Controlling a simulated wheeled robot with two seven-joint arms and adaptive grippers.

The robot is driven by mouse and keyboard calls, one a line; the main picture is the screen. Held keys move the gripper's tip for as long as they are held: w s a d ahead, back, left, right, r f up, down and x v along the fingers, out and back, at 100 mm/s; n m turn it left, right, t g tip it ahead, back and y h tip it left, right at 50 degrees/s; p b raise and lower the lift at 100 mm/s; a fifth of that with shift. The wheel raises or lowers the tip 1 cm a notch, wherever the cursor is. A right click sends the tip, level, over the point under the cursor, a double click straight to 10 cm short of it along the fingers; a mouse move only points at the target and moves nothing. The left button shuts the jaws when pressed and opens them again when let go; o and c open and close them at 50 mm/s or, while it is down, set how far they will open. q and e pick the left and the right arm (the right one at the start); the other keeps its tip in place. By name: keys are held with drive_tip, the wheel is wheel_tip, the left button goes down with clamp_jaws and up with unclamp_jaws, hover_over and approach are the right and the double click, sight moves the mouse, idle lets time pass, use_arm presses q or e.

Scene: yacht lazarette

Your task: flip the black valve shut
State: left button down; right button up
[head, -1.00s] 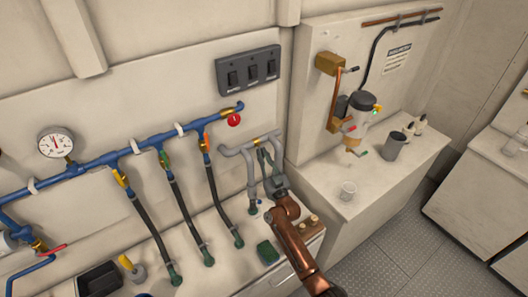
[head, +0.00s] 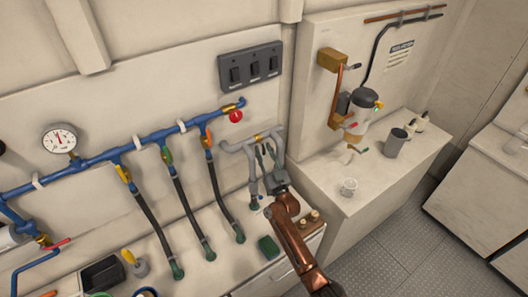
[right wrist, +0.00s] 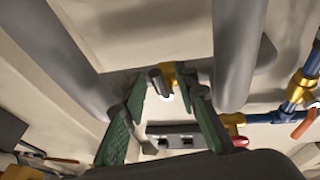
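The black valve lever (right wrist: 158,82) shows in the right wrist view, with a brass body (right wrist: 170,70) behind it. The brass fitting (head: 262,136) sits across the top of the grey pipe loop (head: 234,147) on the wall; the lever is too small to make out in the head view. My right gripper (head: 265,151) reaches up inside this loop from below. In the right wrist view its two green-padded fingers (right wrist: 168,92) are apart, with the lever between their tips. I cannot tell whether either finger touches it. My left gripper is not in view.
Grey pipe legs flank my right gripper closely. To the left is a blue manifold (head: 100,158) with yellow, green and orange valve handles and a red knob (head: 236,116). A switch panel (head: 250,65) is above. A green sponge-like block (head: 269,247) lies on the counter below.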

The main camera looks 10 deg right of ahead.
drive_tip(key=shift+s, duration=0.1)
drive_tip(key=v, duration=1.1)
drive_tip(key=shift+s, duration=0.35)
drive_tip(key=shift+d+f, duration=0.1)
drive_tip(key=shift+f, duration=0.1)
